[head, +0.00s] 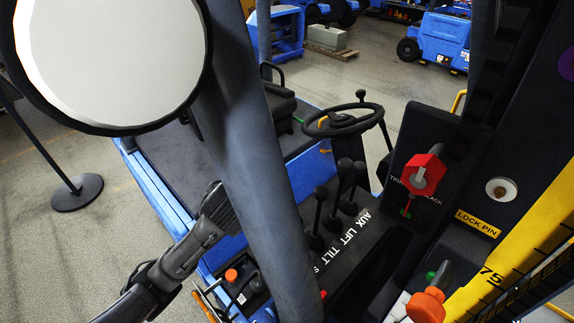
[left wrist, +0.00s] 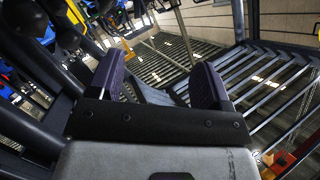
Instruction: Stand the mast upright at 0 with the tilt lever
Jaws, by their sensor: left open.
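A row of black-knobbed levers stands on the dark console, with white labels AUX, LIFT and TILT beside it. The lever nearest the TILT label, which looks like the tilt lever (head: 320,195), leans slightly. My left gripper (head: 217,205) is left of the levers, apart from them, its tips close to a thick grey post. In the left wrist view its two purple-padded fingers (left wrist: 160,85) are spread, with nothing between them. I cannot identify the mast for certain or read its angle; a yellow beam (head: 540,215) marked 75 rises at right. My right gripper is not in view.
The grey post (head: 245,130) and a round white disc (head: 108,55) block part of the view. A steering wheel (head: 350,118) is behind the levers. A red knob (head: 426,173), LOCK PIN label (head: 477,223) and orange knob (head: 428,305) are right.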

